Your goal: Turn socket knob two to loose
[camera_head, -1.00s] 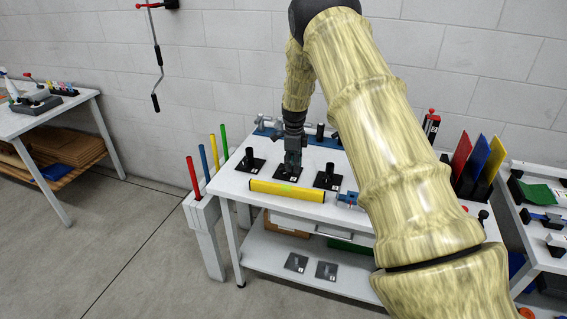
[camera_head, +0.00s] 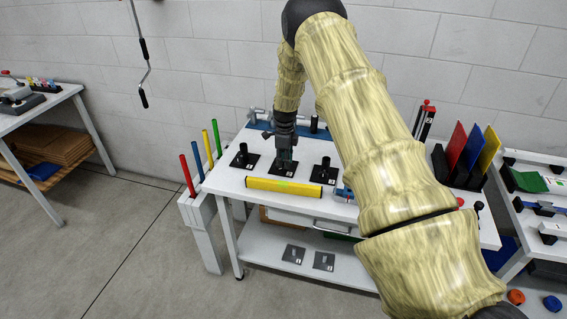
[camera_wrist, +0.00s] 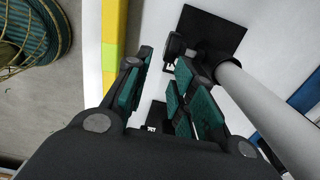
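Three dark sockets with upright black knobs on square plates stand in a row on the white table (camera_head: 225,183): the left socket (camera_head: 243,159), the middle socket (camera_head: 284,168) and the right socket (camera_head: 323,176). My gripper (camera_head: 284,153) is over the middle one and partly hides its knob. In the wrist view my gripper's teal-padded fingers (camera_wrist: 160,75) stand apart, with white table showing in the gap. A black plate (camera_wrist: 155,115) with a white label shows low between them. I cannot tell whether the fingers touch the knob.
A yellow bar (camera_head: 284,187) lies along the table front, close to the sockets; it also borders the fingers' left in the wrist view (camera_wrist: 112,45). A pale tube (camera_wrist: 265,105) passes right of the fingers. Coloured rods (camera_head: 201,155) stand at the left; coloured panels (camera_head: 470,150) stand at the right.

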